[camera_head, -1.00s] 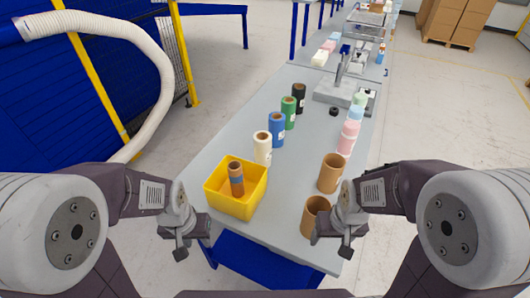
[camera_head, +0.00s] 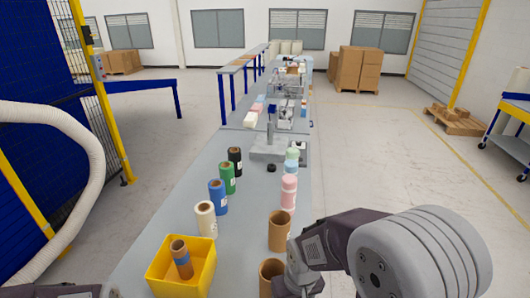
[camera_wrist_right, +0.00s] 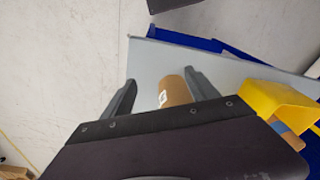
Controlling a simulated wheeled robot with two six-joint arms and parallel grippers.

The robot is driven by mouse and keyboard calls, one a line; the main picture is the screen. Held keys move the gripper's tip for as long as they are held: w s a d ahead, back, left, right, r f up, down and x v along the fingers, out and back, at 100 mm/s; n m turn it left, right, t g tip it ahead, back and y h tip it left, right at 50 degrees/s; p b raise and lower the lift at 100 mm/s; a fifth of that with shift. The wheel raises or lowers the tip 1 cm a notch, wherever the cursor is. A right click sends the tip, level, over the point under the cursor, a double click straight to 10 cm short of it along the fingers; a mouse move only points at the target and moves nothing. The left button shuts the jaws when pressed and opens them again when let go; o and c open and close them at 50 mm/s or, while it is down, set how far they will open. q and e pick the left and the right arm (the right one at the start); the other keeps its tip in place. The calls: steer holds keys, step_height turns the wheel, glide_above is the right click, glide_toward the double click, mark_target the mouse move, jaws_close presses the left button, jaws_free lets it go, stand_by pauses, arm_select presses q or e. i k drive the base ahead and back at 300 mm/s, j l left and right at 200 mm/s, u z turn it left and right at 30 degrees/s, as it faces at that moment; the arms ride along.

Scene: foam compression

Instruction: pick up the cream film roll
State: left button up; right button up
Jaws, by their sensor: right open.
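The cream film roll (camera_head: 205,219) stands upright on the grey table, just behind the yellow bin and at the near end of a row of rolls. It is not seen in the right wrist view. My right gripper (camera_wrist_right: 159,76) is open, with a brown cardboard tube (camera_wrist_right: 174,92) showing between its fingers in the right wrist view; I cannot tell whether they touch. In the head view my right arm comes in at the lower right, beside the near brown tube (camera_head: 270,276), well to the right of the cream roll. My left gripper is out of view.
Blue (camera_head: 217,198), green (camera_head: 227,178) and black (camera_head: 235,161) rolls stand behind the cream one. The yellow bin (camera_head: 203,281) holds a brown-and-blue roll (camera_head: 181,258). Another brown tube (camera_head: 279,231) and a pink stack (camera_head: 288,193) stand at right. The table's middle is clear.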

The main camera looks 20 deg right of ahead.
mark_target(204, 213)
steer(key=i+j+z, duration=0.1)
steer(key=j+z, duration=0.35)
steer(key=j, duration=0.4)
steer(key=j+z, duration=0.4)
steer(key=j, duration=0.4)
